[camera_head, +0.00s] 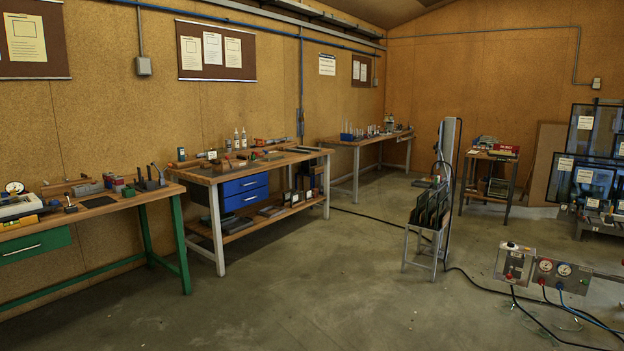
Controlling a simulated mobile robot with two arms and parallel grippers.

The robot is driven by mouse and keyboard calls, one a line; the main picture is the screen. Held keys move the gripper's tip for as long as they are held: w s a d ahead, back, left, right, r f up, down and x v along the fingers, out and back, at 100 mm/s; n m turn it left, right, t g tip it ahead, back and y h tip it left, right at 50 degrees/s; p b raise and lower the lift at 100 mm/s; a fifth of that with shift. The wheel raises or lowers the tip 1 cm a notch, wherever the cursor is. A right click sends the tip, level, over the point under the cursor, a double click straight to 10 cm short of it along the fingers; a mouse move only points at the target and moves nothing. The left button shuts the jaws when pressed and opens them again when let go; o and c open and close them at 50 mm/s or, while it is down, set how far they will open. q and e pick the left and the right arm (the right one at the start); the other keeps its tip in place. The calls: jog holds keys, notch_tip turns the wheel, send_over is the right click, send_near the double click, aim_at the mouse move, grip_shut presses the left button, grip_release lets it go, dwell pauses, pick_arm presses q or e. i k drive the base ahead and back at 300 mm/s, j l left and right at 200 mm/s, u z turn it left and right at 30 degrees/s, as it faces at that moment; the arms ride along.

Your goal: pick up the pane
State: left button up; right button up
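Several framed panes with white labels (601,126) stand on a low rack at the far right, against the wall. Smaller dark upright plates (430,210) stand in a holder on a small metal stand right of centre; I cannot tell whether they are glass. A tall narrow upright panel (451,150) rises just behind that stand. Which of these is the task's pane, I cannot tell. Neither of my grippers is in view.
A device with two gauges (556,269) and a clear box (515,262) is at the lower right, with hoses trailing across the floor. Workbenches (232,172) line the left wall. A small table (490,155) stands at the back. The middle floor (320,275) is clear.

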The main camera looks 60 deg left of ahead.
aim_at(217, 153)
jog(key=i+j+u, duration=0.1)
jog(key=j+u, duration=0.3)
jog(key=i+j+u, duration=0.2)
jog(key=j+u, duration=0.25)
jog(key=i+j+u, duration=0.25)
jog(key=j+u, duration=0.15)
jog(key=i+j+u, duration=0.7)
jog(key=i+u, duration=0.6)
jog(key=i, duration=0.2)
jog(key=i+u, duration=0.1)
jog(key=i, duration=0.55)
jog(key=i+l+u, duration=0.1)
jog(key=i, duration=0.6)
jog(key=i+l+u, duration=0.1)
jog(key=i, duration=0.55)
jog(key=i+l, duration=0.2)
jog(key=i, duration=0.45)
jog(key=i+j+u, duration=0.1)
jog(key=u, duration=0.4)
jog(key=i+u, duration=0.25)
jog(key=u, duration=0.2)
